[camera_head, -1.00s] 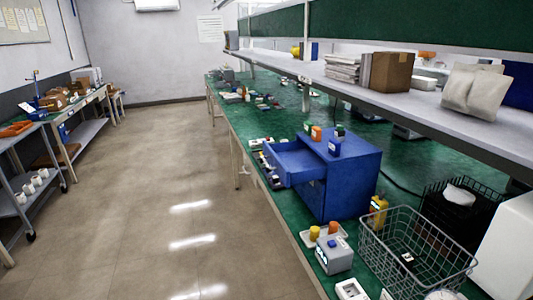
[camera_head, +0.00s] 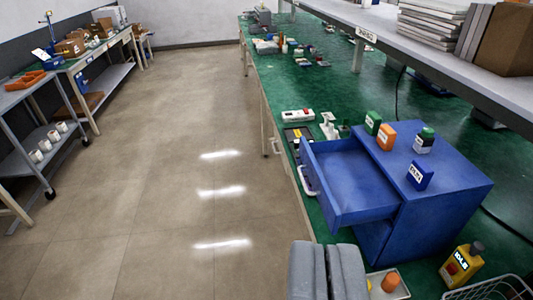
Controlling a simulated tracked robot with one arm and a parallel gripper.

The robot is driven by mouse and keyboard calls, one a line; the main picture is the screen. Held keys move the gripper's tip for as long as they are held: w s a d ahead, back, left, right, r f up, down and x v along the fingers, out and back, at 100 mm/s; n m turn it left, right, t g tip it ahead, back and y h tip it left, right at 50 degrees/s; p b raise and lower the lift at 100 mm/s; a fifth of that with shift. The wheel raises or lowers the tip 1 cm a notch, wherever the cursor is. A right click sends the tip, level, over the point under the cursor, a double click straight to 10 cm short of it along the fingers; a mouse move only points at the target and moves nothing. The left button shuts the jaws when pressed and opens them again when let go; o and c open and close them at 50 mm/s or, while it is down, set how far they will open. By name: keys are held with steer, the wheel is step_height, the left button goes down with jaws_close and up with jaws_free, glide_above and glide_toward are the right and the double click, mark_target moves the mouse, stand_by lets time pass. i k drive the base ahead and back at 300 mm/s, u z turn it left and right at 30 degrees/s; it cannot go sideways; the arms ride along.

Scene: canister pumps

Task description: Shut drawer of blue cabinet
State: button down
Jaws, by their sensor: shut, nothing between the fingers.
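The blue cabinet (camera_head: 440,220) stands on the green bench at the right. Its upper drawer (camera_head: 350,178) is pulled out to the left, over the bench's front edge, and looks empty inside. A pale handle (camera_head: 307,181) shows on the drawer's front panel. My gripper (camera_head: 327,268) is at the bottom of the view, its grey fingers together and empty. In the picture it is below the drawer and left of the cabinet's lower part, with a gap to the drawer.
A shelf (camera_head: 440,55) overhangs the bench. The floor (camera_head: 180,190) at left is clear.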

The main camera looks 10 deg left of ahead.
mark_target(350, 188)
steer(key=u, duration=0.25)
steer(key=i, duration=1.05)
steer(key=u, duration=0.2)
